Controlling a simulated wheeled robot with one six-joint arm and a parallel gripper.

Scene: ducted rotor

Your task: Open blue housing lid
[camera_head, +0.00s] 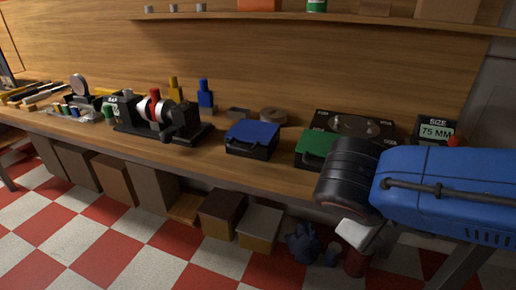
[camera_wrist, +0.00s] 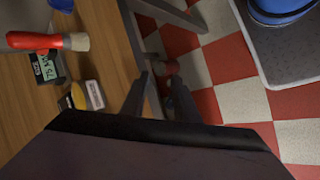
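The blue housing lid (camera_head: 253,133) is in the head view, on top of a dark box on the workbench, near the middle. It looks closed and lies flat. A green-lidded box (camera_head: 315,144) stands to its right. My blue arm reaches in from the right of the head view and covers part of the bench's front edge. My gripper (camera_wrist: 162,88) shows in the wrist view with two dark fingers apart and nothing between them. It points down past the bench edge toward the floor, away from the blue lid, which the wrist view does not show.
A black fixture with a rotor (camera_head: 155,111) stands left of the blue lid. A round-topped black unit (camera_head: 352,125) and a size display (camera_head: 435,131) stand to the right. A red-handled brush (camera_wrist: 48,41) lies near the bench edge. Boxes stand under the bench.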

